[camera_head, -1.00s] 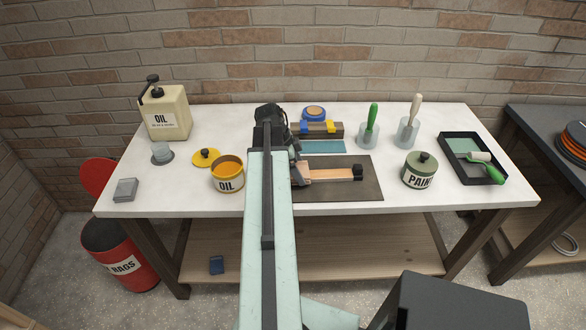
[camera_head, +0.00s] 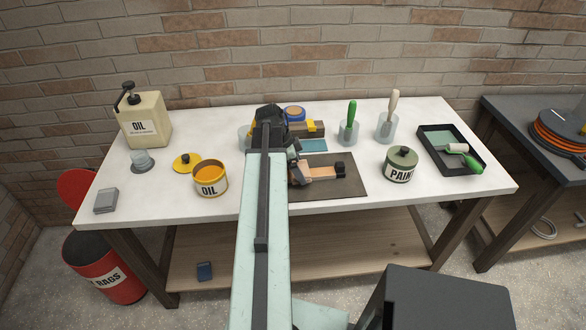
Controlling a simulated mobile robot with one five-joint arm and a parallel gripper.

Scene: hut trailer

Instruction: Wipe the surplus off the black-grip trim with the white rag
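The trim (camera_head: 320,172) is a pale wooden strip with a black block at its right end, lying on a dark mat (camera_head: 352,189) on the white bench. Its left part is hidden by my arm. My gripper (camera_head: 295,171) is low over the left of the visible strip, mostly hidden behind my arm. I cannot tell whether it touches the strip, whether its fingers are open, or what it holds. I cannot make out a white rag.
On the bench (camera_head: 262,207) stand an oil jug (camera_head: 146,122), an open oil tin (camera_head: 210,180), a paint tin (camera_head: 400,166), brushes in clear cups (camera_head: 387,128) and a black roller tray (camera_head: 436,146). A red bin (camera_head: 103,270) stands left.

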